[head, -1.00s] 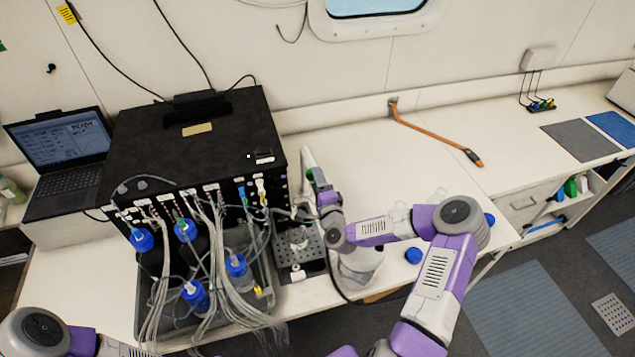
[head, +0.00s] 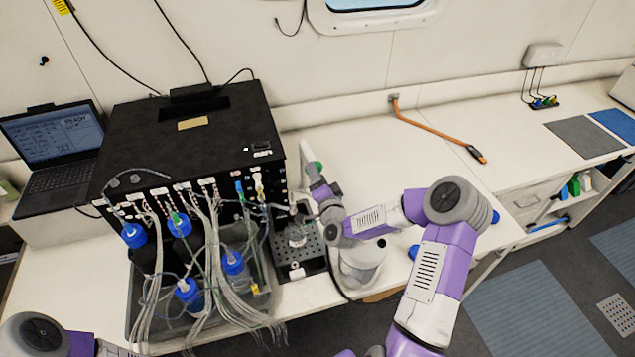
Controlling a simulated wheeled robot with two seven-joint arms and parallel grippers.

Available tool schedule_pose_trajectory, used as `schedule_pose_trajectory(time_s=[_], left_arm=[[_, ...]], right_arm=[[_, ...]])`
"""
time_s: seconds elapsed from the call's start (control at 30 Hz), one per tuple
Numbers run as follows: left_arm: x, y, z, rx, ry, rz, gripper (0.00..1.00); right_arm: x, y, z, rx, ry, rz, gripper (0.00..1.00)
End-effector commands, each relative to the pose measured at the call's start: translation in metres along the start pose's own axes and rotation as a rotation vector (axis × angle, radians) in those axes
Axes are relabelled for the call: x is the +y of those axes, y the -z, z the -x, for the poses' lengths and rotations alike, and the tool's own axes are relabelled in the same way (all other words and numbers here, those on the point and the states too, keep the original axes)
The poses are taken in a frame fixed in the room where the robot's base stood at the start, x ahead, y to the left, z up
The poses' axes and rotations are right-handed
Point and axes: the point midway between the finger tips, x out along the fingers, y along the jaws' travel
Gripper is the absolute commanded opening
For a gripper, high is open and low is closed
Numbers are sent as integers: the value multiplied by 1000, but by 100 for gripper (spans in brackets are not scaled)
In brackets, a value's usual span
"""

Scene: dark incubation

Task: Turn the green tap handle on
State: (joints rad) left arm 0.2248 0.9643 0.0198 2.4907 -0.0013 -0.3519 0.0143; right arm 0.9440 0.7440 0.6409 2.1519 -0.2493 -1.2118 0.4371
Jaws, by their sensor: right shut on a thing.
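The green tap handle (head: 314,166) shows as a small green piece at the right side of the black box, beside a pale upright post (head: 306,151). My right gripper (head: 316,178) reaches it from the front right and is shut on it. The fingers and wrist hide most of the handle, so its angle cannot be told. My left arm shows only in the bottom left corner, and its gripper is out of view.
The black box (head: 190,130) carries many tubes. Blue-capped bottles stand in a grey tray (head: 130,300) before it. A perforated plate (head: 297,250) and a white rounded vessel (head: 358,265) are close under my right wrist. The bench to the right is mostly clear.

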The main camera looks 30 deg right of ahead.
Motion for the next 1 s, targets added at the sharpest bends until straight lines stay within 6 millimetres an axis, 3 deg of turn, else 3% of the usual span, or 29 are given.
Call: schedule_pose_trajectory(time_s=[0.03,0.6,1.0], left_arm=[[-4,0,-10,0,0,0,43],[-28,3,-75,0,0,0,43],[-36,4,-97,0,0,0,43]], right_arm=[[1,-2,0,0,7,51,29],[1,-2,0,3,7,550,29],[0,-1,0,1,4,725,29]])
